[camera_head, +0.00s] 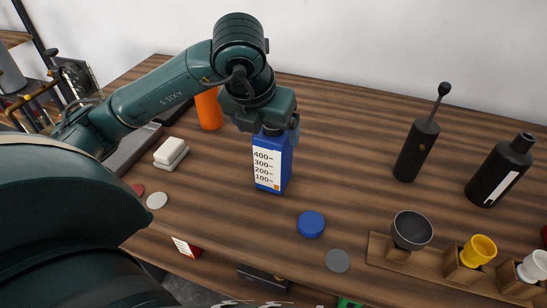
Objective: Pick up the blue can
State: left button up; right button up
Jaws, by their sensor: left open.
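The blue can (286,172) stands upright on the wooden table. It is a boxy blue container with a white label marked 400, 300, 200 and 100. My left gripper (270,130) points down right at the can's top, with its jaws open. The gripper covers the can's upper end, so I cannot tell whether the fingers touch it. My right gripper is not in view.
An orange cylinder (208,110) stands behind left of the can, and white blocks (171,153) lie at the left. A blue disc (311,224) and a grey disc (338,261) lie in front. Black bottles (501,170) and a wooden rack (380,247) stand right.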

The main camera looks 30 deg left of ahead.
aim_at(273, 155)
pick_arm(q)
jog(key=shift+p+x, duration=0.45)
jog(key=shift+x, duration=2.3)
jog(key=shift+w+d, duration=0.15)
jog(key=shift+w, duration=0.05)
jog(key=shift+c, duration=0.4)
jog(key=shift+r, duration=0.1)
jog(key=c, duration=1.2)
